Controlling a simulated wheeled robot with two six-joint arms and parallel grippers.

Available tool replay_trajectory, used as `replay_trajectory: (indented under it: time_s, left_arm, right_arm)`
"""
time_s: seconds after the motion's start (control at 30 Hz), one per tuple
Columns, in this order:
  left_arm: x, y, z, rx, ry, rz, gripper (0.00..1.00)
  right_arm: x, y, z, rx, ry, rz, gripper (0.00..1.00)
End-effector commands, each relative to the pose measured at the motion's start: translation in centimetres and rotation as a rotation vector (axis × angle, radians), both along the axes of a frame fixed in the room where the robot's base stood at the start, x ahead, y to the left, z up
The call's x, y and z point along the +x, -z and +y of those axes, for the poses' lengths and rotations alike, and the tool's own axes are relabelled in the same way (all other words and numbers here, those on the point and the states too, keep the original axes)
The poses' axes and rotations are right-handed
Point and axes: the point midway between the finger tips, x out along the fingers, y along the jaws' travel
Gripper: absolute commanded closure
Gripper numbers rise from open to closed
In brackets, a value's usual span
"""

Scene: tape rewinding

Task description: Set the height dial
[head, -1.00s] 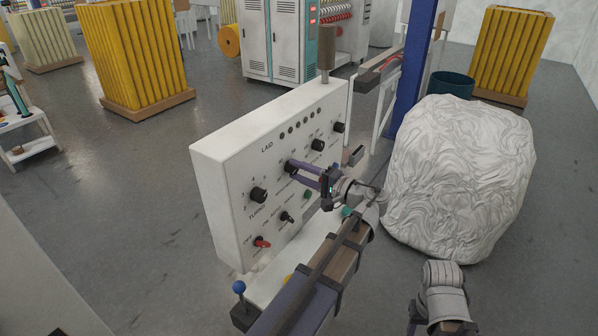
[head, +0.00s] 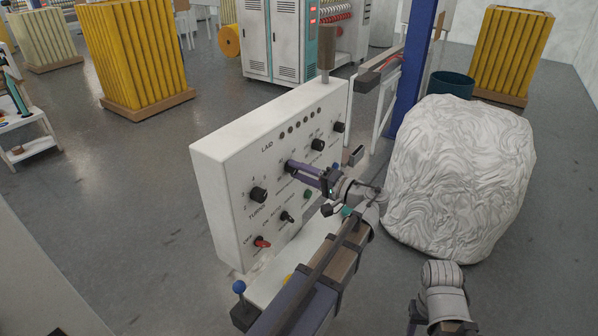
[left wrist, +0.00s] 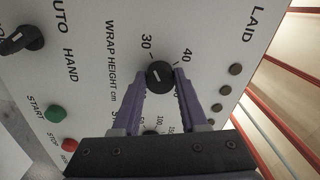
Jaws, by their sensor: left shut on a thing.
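The height dial (left wrist: 160,75) is a round black knob with a short white mark, on the white control panel (left wrist: 85,20). "WRAP HEIGHT cm" is printed beside it, with 30 and 40 near its rim; I cannot read the exact setting. My left gripper (left wrist: 161,78) is shut on the knob, one purple finger on each side. In the head view my left gripper (head: 296,168) reaches the panel face from the right, and its fingers partly hide the dial. Part of my right arm shows at the bottom right, but its gripper does not.
Other black knobs, such as the turns dial (head: 258,195), and a red-handled switch (head: 262,243) are on the same panel. A green start button (left wrist: 54,112) and a red stop button (left wrist: 69,145) are near the dial. A large white wrapped bale (head: 460,180) stands right of my left arm.

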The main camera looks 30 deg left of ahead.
Motion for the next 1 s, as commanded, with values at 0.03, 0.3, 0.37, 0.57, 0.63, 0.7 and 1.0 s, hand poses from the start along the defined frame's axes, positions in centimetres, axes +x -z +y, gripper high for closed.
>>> replay_trajectory:
  time_s: [0.03,0.3,0.37,0.57,0.63,0.7,1.0]
  left_arm:
    - [-0.1,0.1,0.0,-0.004,-0.001,-0.002,0.54]
    - [0.0,0.1,0.0,-0.002,-0.001,0.000,0.27]
    - [0.0,0.0,0.0,-0.001,-0.001,0.000,0.27]
    - [0.0,0.0,-0.3,-0.001,0.000,0.000,0.27]
    - [0.0,0.0,-1.1,-0.001,0.002,0.000,0.27]
    - [-0.1,0.0,-2.1,-0.001,0.002,0.000,0.27]
    - [-0.5,0.1,-6.6,-0.002,0.001,0.000,0.27]
  right_arm:
    - [0.0,0.0,0.0,0.000,0.000,0.000,0.50]
    - [0.0,0.0,0.0,0.000,0.000,0.000,0.50]
    - [0.0,0.0,0.0,0.000,0.000,0.000,0.50]
    - [0.0,0.0,0.0,0.000,0.000,0.000,0.50]
    - [0.0,0.0,0.0,0.000,0.000,0.000,0.50]
    - [0.0,0.0,0.0,0.000,0.000,0.000,0.50]
    - [0.0,0.0,0.0,0.000,0.000,0.000,0.50]
